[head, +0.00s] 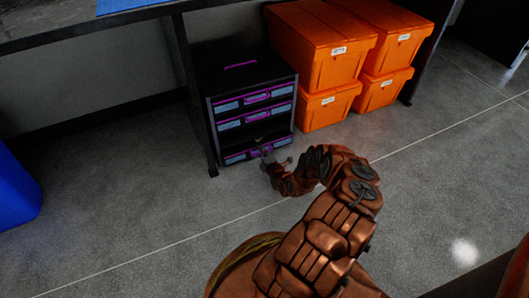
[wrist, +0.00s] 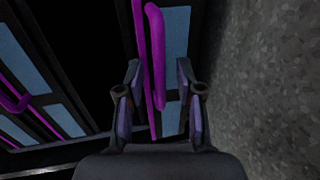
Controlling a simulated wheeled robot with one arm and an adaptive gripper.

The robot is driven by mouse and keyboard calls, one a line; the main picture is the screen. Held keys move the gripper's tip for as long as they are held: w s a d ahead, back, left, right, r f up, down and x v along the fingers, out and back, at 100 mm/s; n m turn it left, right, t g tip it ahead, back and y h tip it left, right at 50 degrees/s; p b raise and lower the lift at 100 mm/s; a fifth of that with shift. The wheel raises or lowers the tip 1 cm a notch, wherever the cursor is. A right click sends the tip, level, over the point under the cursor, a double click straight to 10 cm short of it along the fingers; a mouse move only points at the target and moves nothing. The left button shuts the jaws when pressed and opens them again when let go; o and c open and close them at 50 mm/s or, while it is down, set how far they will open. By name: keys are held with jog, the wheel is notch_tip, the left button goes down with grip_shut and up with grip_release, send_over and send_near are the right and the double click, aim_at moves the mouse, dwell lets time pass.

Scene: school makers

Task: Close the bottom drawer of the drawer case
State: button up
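The drawer case (head: 240,72) is black with purple handles and stands on the floor under a table. Its bottom drawer (head: 235,157) looks pulled out; in the wrist view its front (wrist: 177,45) sits nearer than the other drawers, with a dark gap between. The upper drawers (head: 230,104) look shut. My gripper (head: 268,156) is low in front of the bottom drawer. In the wrist view my gripper (wrist: 160,85) is open, its fingers on either side of the bottom drawer's purple handle (wrist: 156,55). I cannot tell whether they touch it.
Orange lidded boxes (head: 328,112) are stacked right of the case. A table leg (head: 198,110) stands close at its left. A blue bin (head: 15,190) is at the far left. The grey floor (head: 120,220) in front is clear.

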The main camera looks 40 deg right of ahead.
grip_shut()
dwell(0.6)
